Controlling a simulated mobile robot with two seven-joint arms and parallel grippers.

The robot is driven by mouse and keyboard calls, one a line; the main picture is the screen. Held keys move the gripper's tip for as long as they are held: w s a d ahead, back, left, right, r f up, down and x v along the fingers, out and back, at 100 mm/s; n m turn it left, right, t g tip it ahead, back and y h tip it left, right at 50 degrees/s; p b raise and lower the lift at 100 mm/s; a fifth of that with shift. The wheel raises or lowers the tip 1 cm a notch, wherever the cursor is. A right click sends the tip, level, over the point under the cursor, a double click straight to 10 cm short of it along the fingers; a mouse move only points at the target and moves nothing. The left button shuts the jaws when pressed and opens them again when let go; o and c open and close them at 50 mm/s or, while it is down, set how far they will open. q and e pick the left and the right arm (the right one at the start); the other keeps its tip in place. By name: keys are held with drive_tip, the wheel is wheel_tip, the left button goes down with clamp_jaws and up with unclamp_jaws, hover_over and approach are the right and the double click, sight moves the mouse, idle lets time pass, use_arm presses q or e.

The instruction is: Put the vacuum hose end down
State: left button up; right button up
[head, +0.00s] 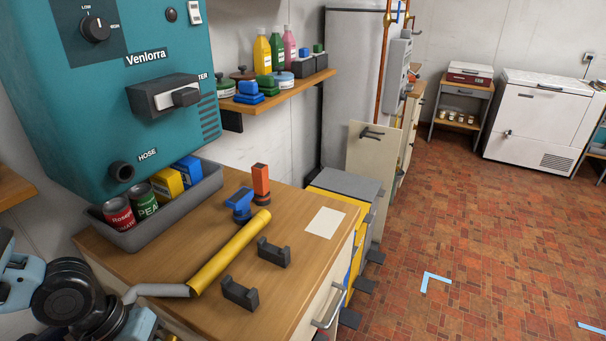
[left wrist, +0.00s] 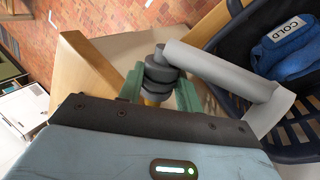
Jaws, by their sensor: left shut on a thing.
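A yellow tube (head: 230,252) with a bent grey end piece (head: 158,290) shows over the wooden counter in the head view, slanting toward the back right. I cannot tell whether it touches the counter. Two black cradles (head: 271,252) (head: 240,293) stand to its right, both empty. In the left wrist view my left gripper (left wrist: 157,90) is shut on a dark ribbed collar (left wrist: 160,73) of the vacuum hose end, with a bent grey tube (left wrist: 222,68) beside it. In the head view my left arm is at the lower left and its fingertips are not clear. My right gripper is not in view.
The teal vacuum unit (head: 130,75) overhangs the counter (head: 310,200). A grey tray (head: 140,237) holds cans and boxes. A blue item (head: 239,205) and an orange one (head: 261,185) stand behind the tube. A dark basket (left wrist: 300,152) holds blue cloth (left wrist: 290,48).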

use_arm(q)
drive_tip(key=s+a+r+n, duration=0.1)
drive_tip(key=s+a+n, duration=0.2)
drive_tip(key=a, duration=1.3)
drive_tip(key=shift+s+n+t, duration=0.2)
drive_tip(key=shift+n+t, duration=0.1)
drive_tip(key=shift+t, duration=0.1)
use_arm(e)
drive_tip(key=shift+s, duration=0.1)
use_arm(q)
drive_tip(key=shift+s+f, duration=0.2)
drive_tip(key=shift+s+f, duration=0.15)
drive_tip(key=shift+s, duration=0.05)
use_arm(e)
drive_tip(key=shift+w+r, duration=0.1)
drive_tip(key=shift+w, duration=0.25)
use_arm(q)
drive_tip(key=shift+f, duration=0.15)
drive_tip(key=shift+s+d+f, duration=0.1)
drive_tip(key=shift+d, duration=0.05)
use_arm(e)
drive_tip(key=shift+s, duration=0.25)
use_arm(q)
drive_tip(key=shift+d+f, duration=0.2)
drive_tip(key=shift+d, duration=0.05)
